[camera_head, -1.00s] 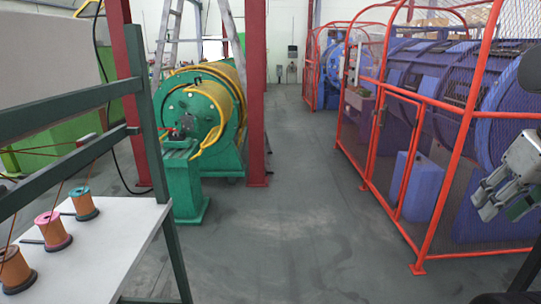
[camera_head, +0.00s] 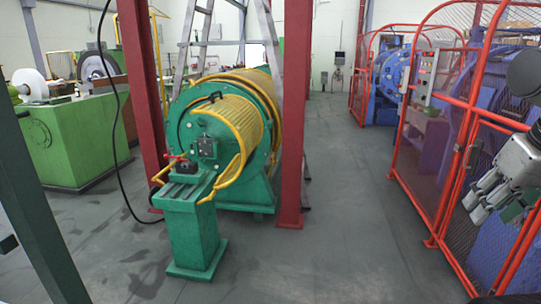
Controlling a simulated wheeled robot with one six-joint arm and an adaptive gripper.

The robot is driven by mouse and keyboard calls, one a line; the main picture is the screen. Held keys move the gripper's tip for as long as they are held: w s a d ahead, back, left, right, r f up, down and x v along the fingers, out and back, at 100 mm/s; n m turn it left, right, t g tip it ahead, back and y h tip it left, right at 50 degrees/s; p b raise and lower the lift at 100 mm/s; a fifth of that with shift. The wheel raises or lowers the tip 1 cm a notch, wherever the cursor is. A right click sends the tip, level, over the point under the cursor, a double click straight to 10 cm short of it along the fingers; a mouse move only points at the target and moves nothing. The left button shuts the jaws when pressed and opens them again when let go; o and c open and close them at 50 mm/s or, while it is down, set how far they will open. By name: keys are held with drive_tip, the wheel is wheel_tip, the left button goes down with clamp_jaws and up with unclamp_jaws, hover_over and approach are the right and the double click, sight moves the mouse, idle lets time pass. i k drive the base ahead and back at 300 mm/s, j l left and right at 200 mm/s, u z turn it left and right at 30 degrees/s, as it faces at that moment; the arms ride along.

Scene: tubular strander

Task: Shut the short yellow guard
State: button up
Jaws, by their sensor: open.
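The green strander (camera_head: 265,185) stands left of centre. A short ribbed yellow guard (camera_head: 238,122) curves over its near end, and a longer yellow guard (camera_head: 262,82) lies behind it. I cannot tell clearly how the short guard is seated. Bent yellow bars (camera_head: 238,172) hang beside the machine's near end. My gripper (camera_head: 484,208) is at the right edge, open and empty, far from the guard and in front of the red mesh fence.
A green pedestal (camera_head: 190,220) stands before the strander. Red posts (camera_head: 294,115) flank it, with a ladder (camera_head: 270,40) behind. A red mesh fence (camera_head: 440,150) lines the right. A green cabinet (camera_head: 72,140) is at left. The central grey floor is clear.

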sight(202, 109)
drive_tip(key=i+u, duration=0.4)
drive_tip(key=i, duration=0.15)
drive_tip(key=i+l+u, duration=0.15)
drive_tip(key=i+u, duration=0.25)
drive_tip(key=i+l+u, duration=0.2)
drive_tip(key=i+l, duration=0.75)
drive_tip(key=l, duration=0.1)
